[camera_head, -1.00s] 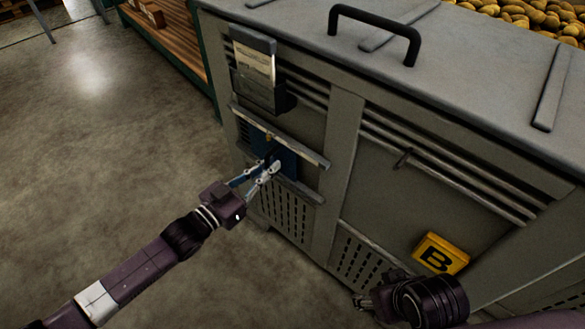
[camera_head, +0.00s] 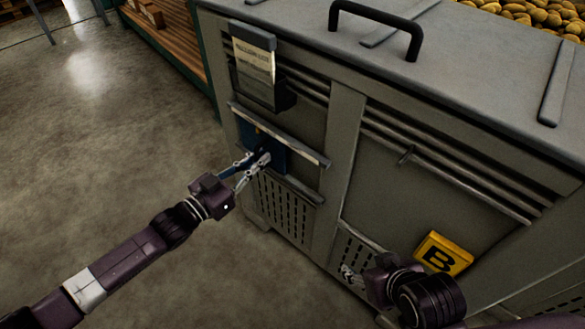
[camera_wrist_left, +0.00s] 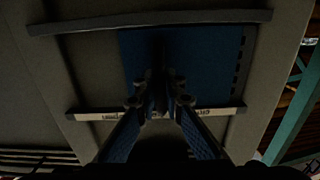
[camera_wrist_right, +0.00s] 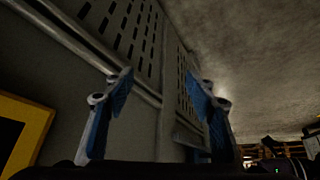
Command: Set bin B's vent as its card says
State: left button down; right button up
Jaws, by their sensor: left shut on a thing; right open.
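Bin B (camera_head: 345,150) is a grey metal bin with a yellow B plate (camera_head: 443,254) on its front. Its card (camera_head: 254,62) sits in a holder at the upper left; its writing is too small to read. The vent's blue slide plate (camera_head: 246,137) lies between two rails below the card. My left gripper (camera_head: 262,160) is shut on the handle of the slide, mostly hidden by the fingers. The left wrist view shows the blue plate (camera_wrist_left: 205,60) and a rail with small upside-down labels (camera_wrist_left: 215,112), illegible. My right gripper (camera_head: 350,274) is open and empty near the lower front.
Perforated panels (camera_head: 285,208) lie below the vent. A black lid handle (camera_head: 378,22) stands on top, with potatoes (camera_head: 525,15) behind. A wooden shelf (camera_head: 165,40) stands at the back left. The floor left of the bin is clear.

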pick_arm(q)
jog(key=shift+w+a+f, duration=0.1)
jog(key=shift+w+a, duration=0.35)
jog(key=shift+w+a+b, duration=0.4)
jog(key=shift+w+a, duration=0.05)
jog(key=shift+w, duration=0.05)
pick_arm(e)
jog(key=shift+w+a+r+t+y, duration=0.15)
jog(key=shift+w+a+r+t, duration=0.2)
jog(key=shift+w, duration=0.4)
jog(key=shift+w+a+r+t+y, duration=0.1)
jog(key=shift+w+a+r+t, duration=0.15)
jog(key=shift+w+r+t, duration=0.4)
jog(key=shift+w+a+r+t+y, duration=0.2)
jog(key=shift+w+a, duration=0.1)
jog(key=shift+w, duration=0.6)
pick_arm(q)
jog(key=c, duration=2.1)
grip_release()
jog(key=o, duration=0.7)
pick_arm(e)
jog(key=shift+d+r, duration=0.1)
jog(key=shift+r, duration=0.05)
pick_arm(q)
jog(key=shift+o, duration=0.2)
jog(key=shift+s, duration=0.1)
